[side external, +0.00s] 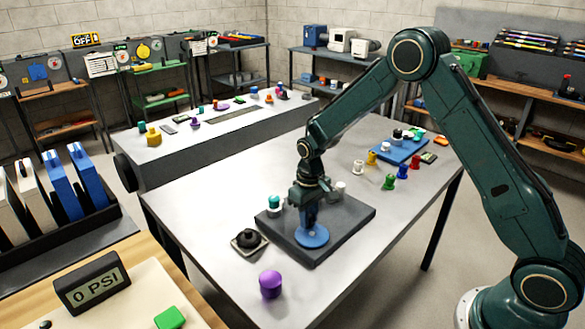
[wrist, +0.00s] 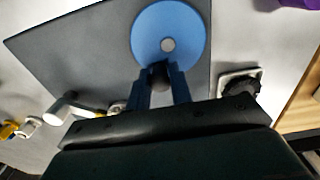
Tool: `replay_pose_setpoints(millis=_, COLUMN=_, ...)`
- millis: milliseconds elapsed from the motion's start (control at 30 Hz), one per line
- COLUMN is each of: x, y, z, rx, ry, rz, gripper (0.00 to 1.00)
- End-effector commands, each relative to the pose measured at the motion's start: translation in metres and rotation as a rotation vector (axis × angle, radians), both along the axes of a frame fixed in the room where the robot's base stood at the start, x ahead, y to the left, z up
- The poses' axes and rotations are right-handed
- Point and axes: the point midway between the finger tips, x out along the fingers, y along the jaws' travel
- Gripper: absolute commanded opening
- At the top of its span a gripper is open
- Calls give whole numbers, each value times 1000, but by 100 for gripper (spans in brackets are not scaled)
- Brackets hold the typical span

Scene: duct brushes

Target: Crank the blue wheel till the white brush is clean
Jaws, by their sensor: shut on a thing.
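The blue wheel (side external: 313,237) lies flat on a dark grey plate (side external: 345,222) on the table. In the wrist view the blue wheel (wrist: 185,50) fills the top middle, with a grey hub. My gripper (side external: 308,215) points down over the wheel's far side. In the wrist view its blue fingers (wrist: 162,82) close around a dark knob at the wheel's rim. A small whitish piece (side external: 341,187) stands at the plate's back edge and shows as a white cylinder in the wrist view (wrist: 60,106). It may be the white brush; its bristles and any dirt are too small to tell.
A teal-topped piece (side external: 274,203) stands on the plate's left. A black knob on a square base (side external: 249,240) and a purple piece (side external: 270,284) are nearby. Several coloured pieces and a blue tray (side external: 404,150) lie behind.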

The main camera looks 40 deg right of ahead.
Motion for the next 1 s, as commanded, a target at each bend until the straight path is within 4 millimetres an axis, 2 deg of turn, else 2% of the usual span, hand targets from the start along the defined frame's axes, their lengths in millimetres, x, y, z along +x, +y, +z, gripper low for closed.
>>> replay_pose_setpoints(millis=867, x=5, y=12, z=0, rx=0, ry=-4, rz=0, gripper=9)
replay_pose_setpoints(millis=900, x=5, y=12, z=0, rx=0, ry=-4, rz=0, gripper=27)
replay_pose_setpoints(millis=967, x=5, y=12, z=0, rx=0, ry=-4, rz=0, gripper=36)
replay_pose_setpoints(millis=1000, x=5, y=12, z=0, rx=0, ry=-3, rz=0, gripper=36)
